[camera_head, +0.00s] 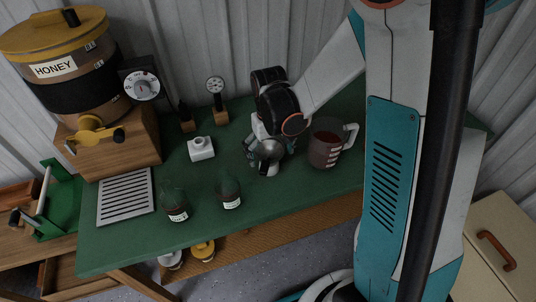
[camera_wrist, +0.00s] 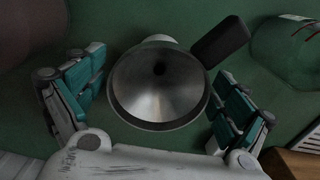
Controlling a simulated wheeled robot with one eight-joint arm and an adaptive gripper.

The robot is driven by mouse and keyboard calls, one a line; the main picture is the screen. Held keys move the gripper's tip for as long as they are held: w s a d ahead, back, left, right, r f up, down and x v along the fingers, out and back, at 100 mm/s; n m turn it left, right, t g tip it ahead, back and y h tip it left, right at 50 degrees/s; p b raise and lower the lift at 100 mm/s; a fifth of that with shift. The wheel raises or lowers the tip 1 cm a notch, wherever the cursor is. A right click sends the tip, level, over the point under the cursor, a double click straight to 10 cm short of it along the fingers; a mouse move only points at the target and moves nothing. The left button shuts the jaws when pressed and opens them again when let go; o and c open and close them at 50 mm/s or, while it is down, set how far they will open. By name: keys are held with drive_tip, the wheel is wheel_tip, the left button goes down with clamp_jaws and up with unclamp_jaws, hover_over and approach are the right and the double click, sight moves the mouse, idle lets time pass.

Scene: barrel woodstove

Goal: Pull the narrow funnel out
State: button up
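My gripper (camera_wrist: 160,68) is open, one finger on each side of the funnel, with gaps visible between fingers and rim. In the head view my gripper (camera_head: 267,146) is over the funnel.
A measuring jug (camera_head: 325,150) stands close to the gripper's right. Two labelled jars (camera_head: 229,192) (camera_head: 175,206) stand at the front left. A small white block (camera_head: 200,148), a gauge (camera_head: 216,91) and the honey barrel (camera_head: 60,65) are farther left. The table's front edge is mostly clear.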

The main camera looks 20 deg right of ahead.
drive_tip(key=c, duration=0.8)
drive_tip(key=shift+c, duration=0.2)
drive_tip(key=shift+r+p, duration=0.75)
drive_tip(key=shift+r, duration=0.35)
drive_tip(key=shift+r+p, duration=0.9)
drive_tip(key=shift+r, duration=0.5)
drive_tip(key=shift+s+r+p, duration=0.1)
drive_tip(key=shift+r+p, duration=0.85)
drive_tip(key=shift+r, duration=0.55)
